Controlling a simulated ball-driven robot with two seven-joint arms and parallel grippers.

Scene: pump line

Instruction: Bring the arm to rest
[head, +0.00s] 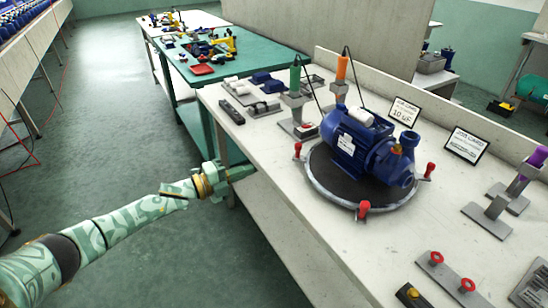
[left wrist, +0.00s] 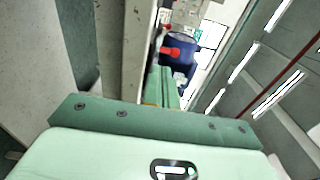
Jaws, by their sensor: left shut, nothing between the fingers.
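My left arm (head: 125,220) reaches in from the lower left in the head view, patterned in pale green. Its gripper (head: 245,172) is beside the near-left edge of the white bench, apart from the pump. In the left wrist view the green fingers (left wrist: 165,86) are together with nothing between them. The blue pump (head: 370,148) sits on a round dark turntable (head: 335,188) with red knobs, to the right of the gripper. Part of the blue pump (left wrist: 178,50) also shows in the left wrist view. My right gripper is not in view.
The white bench (head: 290,205) carries upright tools with green and orange handles (head: 341,68), grey blocks and two signs (head: 466,145). A green table (head: 255,55) with yellow and red parts stands behind. The green floor (head: 130,120) left of the bench is open.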

